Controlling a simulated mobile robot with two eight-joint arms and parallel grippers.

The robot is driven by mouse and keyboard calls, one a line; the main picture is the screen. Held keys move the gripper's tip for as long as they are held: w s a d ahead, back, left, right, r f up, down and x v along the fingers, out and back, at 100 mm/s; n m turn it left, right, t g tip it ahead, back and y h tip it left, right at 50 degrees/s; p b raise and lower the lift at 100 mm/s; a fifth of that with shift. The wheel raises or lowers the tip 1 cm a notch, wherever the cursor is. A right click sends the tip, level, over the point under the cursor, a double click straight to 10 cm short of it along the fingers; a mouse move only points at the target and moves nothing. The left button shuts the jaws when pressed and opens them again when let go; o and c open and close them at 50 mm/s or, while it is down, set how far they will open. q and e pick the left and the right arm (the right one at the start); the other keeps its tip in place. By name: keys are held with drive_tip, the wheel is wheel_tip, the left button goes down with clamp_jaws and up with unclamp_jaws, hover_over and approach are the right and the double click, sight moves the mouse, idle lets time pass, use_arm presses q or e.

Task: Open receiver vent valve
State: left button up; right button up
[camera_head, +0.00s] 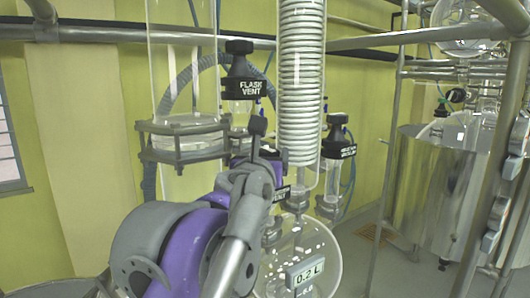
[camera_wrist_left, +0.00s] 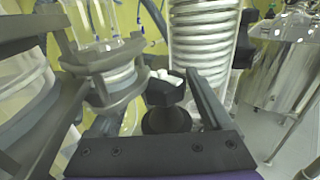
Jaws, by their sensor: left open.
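My left gripper (camera_head: 258,142) is in the middle of the head view, in front of the glassware. In the left wrist view, the open left gripper (camera_wrist_left: 162,103) has a black valve knob (camera_wrist_left: 166,118) with white marks in front of its palm, between the fingers. I cannot tell if they touch it. In the head view, a black label (camera_head: 275,194) just below the gripper is partly hidden, so its words cannot be read in full. No label clearly reads receiver vent. My right gripper is not in view.
A black FLASK VENT valve (camera_head: 248,86) stands above the gripper. Another black-capped valve (camera_head: 338,150) is to the right. A coiled glass condenser (camera_head: 302,80) rises close behind. A grey clamp flange (camera_wrist_left: 108,82) is close at left. A steel vessel (camera_head: 432,195) stands at right.

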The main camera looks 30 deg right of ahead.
use_arm(q)
drive_tip(key=shift+f, duration=0.1)
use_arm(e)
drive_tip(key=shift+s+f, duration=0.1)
